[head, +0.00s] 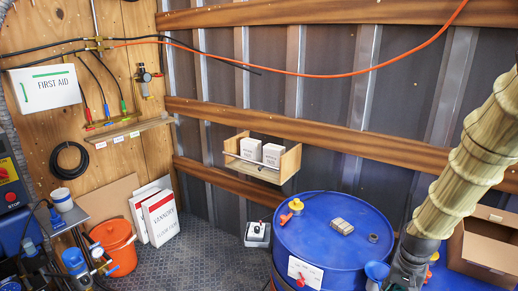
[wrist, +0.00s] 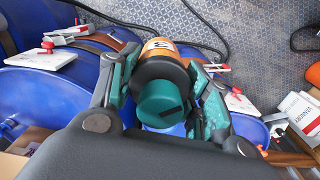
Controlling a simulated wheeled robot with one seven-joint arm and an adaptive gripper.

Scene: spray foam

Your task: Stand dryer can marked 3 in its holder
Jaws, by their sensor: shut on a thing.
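My gripper (wrist: 163,70) is shut on a can (wrist: 160,45) in the wrist view. The can has an orange and white band with a dark mark that I cannot read surely, a dark collar, and a teal cap turned toward the wrist camera. One finger lies on each side of it. The can appears to be held clear of the floor and drums. In the head view my arm comes down at the right, and the can is not clearly visible. A wooden shelf with small tags (head: 130,129) is on the left wall; I cannot tell whether it is the holder.
A blue drum (head: 325,262) with small items on its lid stands at front centre. A wall rack (head: 285,172) holds white boxes. An orange bucket (head: 121,262) and boxed items stand at left. A cardboard box (head: 490,240) is at right.

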